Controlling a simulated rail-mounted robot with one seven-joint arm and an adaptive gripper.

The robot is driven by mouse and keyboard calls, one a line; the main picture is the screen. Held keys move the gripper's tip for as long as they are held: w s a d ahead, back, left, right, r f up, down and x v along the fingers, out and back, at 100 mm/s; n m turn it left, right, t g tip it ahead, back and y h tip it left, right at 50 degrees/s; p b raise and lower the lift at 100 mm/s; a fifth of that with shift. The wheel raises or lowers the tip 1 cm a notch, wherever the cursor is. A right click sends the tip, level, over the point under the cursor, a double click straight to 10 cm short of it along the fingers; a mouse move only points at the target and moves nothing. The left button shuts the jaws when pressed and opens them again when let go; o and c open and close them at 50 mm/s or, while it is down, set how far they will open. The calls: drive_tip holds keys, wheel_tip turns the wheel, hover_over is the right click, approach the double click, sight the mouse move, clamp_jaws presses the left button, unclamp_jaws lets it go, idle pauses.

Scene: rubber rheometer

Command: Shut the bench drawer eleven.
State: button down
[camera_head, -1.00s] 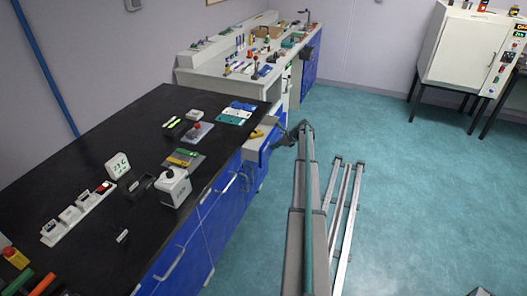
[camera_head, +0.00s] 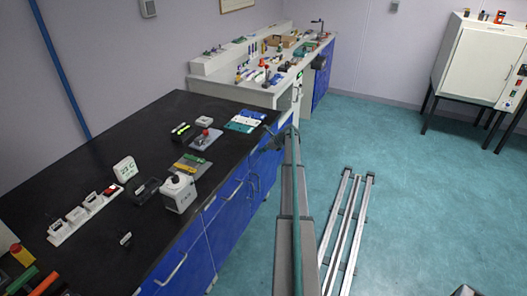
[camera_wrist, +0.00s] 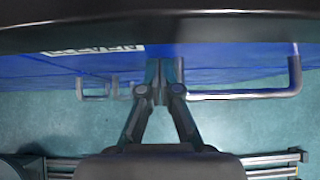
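The bench's blue drawer fronts (camera_head: 232,207) run below the black worktop. In the wrist view a blue front (camera_wrist: 60,62) with a white label (camera_wrist: 95,50) lies just under the dark bench edge; the label cannot be read. No drawer visibly stands out from the bench at its far end, where my arm partly hides the fronts. My gripper (camera_wrist: 157,72) has its fingers together, with nothing seen between them, and its tips are at or very near the blue front. In the head view my gripper (camera_head: 279,143) is small beside the far end of the bench.
A grey bar handle (camera_wrist: 294,78) stands out to the right of my fingers, and another handle (camera_wrist: 97,90) is at the left. The black worktop (camera_head: 100,150) carries small devices. Floor rails (camera_head: 345,235) lie right of my arm; the floor beyond is clear.

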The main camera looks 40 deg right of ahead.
drive_tip(key=shift+w+r, duration=0.15)
drive_tip(key=shift+w, duration=0.2)
drive_tip(key=s+d+r+b, duration=0.1)
drive_tip(key=s+d+r, duration=0.15)
drive_tip(key=s, duration=0.35)
drive_tip(key=s+d+r+b, duration=0.1)
drive_tip(key=s+r, duration=0.3)
drive_tip(key=s, duration=0.1)
drive_tip(key=s+a+f+n+g, duration=0.1)
drive_tip(key=s+a+f+n, duration=0.1)
drive_tip(key=s+n, duration=0.3)
drive_tip(key=s+a+f+n+g, duration=0.3)
drive_tip(key=s+a+f+n, duration=0.4)
drive_tip(key=a, duration=0.7)
drive_tip(key=s+a+f+n+g, duration=0.2)
drive_tip(key=s+a+f+n, duration=0.15)
drive_tip(key=a+f, duration=0.85)
drive_tip(key=s+a+f+n+g, duration=0.35)
drive_tip(key=a+f+n, duration=0.2)
drive_tip(key=a, duration=1.15)
drive_tip(key=s+a+f+n+g+h, duration=0.1)
drive_tip(key=s+a+n, duration=0.4)
drive_tip(key=s+a, duration=0.8)
drive_tip(key=s+a+f+n+g+h, duration=0.1)
drive_tip(key=s+a+n+g, duration=0.3)
drive_tip(key=s+a, duration=0.9)
drive_tip(key=s+f+n, duration=0.1)
drive_tip(key=s, duration=0.3)
drive_tip(key=shift+s+a+n+g+h, duration=0.35)
drive_tip(key=shift+s+a+n+h, duration=0.05)
